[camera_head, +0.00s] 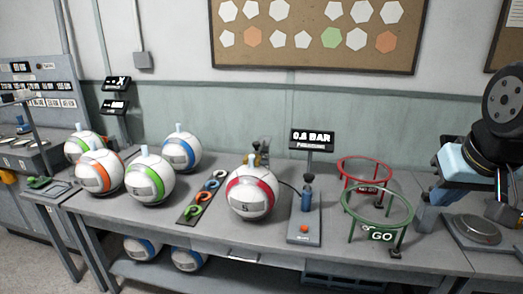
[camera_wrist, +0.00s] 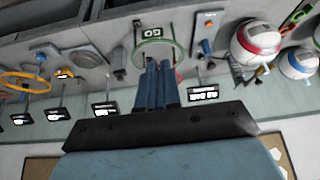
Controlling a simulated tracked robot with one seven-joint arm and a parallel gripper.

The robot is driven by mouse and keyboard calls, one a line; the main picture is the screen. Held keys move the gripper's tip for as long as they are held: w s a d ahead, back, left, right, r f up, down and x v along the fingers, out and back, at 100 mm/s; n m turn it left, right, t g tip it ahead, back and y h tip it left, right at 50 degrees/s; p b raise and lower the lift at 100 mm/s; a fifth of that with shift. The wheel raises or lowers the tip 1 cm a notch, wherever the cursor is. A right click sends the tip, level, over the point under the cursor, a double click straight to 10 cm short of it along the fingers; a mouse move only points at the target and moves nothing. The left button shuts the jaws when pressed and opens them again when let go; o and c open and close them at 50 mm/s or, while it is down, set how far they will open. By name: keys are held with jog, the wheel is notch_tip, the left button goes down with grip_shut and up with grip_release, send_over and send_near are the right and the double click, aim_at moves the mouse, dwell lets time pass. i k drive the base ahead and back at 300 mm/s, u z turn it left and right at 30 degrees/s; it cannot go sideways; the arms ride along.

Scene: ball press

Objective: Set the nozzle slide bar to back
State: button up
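I cannot pick out the nozzle slide bar for certain. A small brass and dark fitting (camera_head: 257,155) stands behind the red-banded ball (camera_head: 251,194), partly hidden by it. A grey pump plate (camera_head: 303,236) with a dark blue upright cylinder and an orange-red button lies right of that ball. Dark fittings show beside the red-banded ball in the wrist view (camera_wrist: 238,74). My gripper (camera_wrist: 158,64) shows its two blue fingers side by side, with no clear gap and nothing between them. In the head view my arm is at the far right, apart from the pump plate and the fitting.
A red ring stand (camera_head: 364,170) and a green ring stand (camera_head: 378,208) marked GO stand between my arm and the pump plate. A sign (camera_head: 311,139) reads 0.8 BAR. Several banded balls and a strip of coloured rings (camera_head: 204,198) fill the bench's left side.

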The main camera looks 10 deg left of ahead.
aim_at(257, 145)
jog(key=u, duration=1.35)
jog(key=i, duration=0.1)
jog(key=z, duration=3.05)
jog(key=k, duration=0.85)
jog(key=u, duration=1.65)
jog(key=i, duration=1)
jog(key=u, duration=0.05)
